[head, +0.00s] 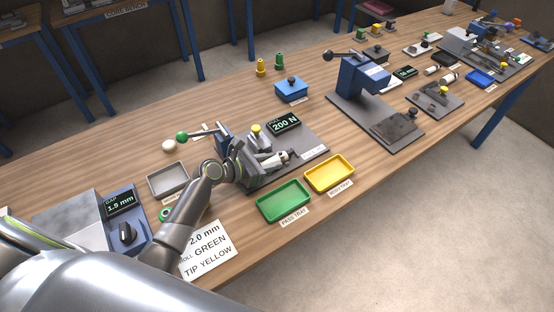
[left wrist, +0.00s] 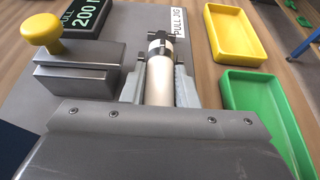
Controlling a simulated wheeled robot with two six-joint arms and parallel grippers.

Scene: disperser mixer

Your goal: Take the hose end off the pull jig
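The hose end (left wrist: 160,78) is a pale cylinder with a dark and silver fitting at its far end. It lies on the grey pull jig (left wrist: 112,20), and its pale tip (head: 281,157) also shows in the head view. My left gripper (left wrist: 160,72) reaches over the jig with one finger along each side of the hose end. No clear gap shows between the fingers and the cylinder. The jig's yellow knob (left wrist: 40,34) and steel block are left of the fingers. The near part of the hose end is hidden by my gripper body. My right gripper is not in view.
The green tray (head: 283,201) and yellow tray (head: 329,174) stand empty in front of the jig. A grey tray (head: 168,180) and a green-knobbed lever (head: 182,136) are to its left. The 200 N display (head: 284,124) is behind. A blue press (head: 358,82) stands farther right.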

